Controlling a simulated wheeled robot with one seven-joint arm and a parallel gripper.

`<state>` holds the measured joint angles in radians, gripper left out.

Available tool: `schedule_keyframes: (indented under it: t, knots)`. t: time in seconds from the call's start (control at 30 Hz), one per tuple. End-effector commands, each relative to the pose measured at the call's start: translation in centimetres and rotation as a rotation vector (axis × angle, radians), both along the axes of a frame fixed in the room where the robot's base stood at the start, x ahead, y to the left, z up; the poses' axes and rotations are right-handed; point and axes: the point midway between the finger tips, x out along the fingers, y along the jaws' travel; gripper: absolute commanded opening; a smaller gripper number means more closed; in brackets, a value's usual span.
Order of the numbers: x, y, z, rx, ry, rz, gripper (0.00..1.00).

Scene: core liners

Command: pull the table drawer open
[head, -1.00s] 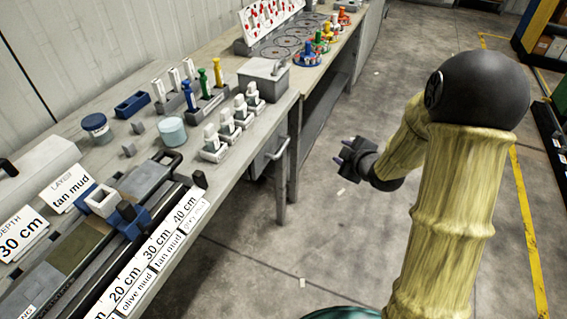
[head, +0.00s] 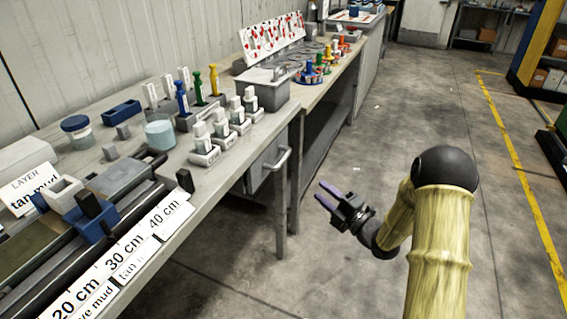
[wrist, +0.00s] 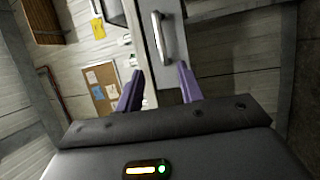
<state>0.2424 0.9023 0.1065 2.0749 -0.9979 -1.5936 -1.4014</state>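The table drawer (head: 266,164) is a grey box front under the worktop, near the table's right leg, and looks closed. Its pale bar handle (head: 283,159) stands out from the front. In the wrist view the handle (wrist: 161,36) shows upright, ahead of and between my fingers. My gripper (head: 324,194) has two purple fingers, spread apart and empty. It is in the air to the right of the drawer, clear of the handle. The fingers also show in the wrist view (wrist: 159,88).
The worktop (head: 215,178) above the drawer holds bottles, white-topped holders and a grey lidded bin (head: 264,88). A table leg (head: 281,215) stands just right of the drawer. The concrete floor (head: 450,120) beyond my arm is open.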

Motion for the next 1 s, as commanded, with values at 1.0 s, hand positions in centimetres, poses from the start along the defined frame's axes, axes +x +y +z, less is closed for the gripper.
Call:
schedule_keyframes:
  t: [1.0]
  knots:
    - [9.2,9.7,2.4,0.001,0.001,-0.002,0.38]
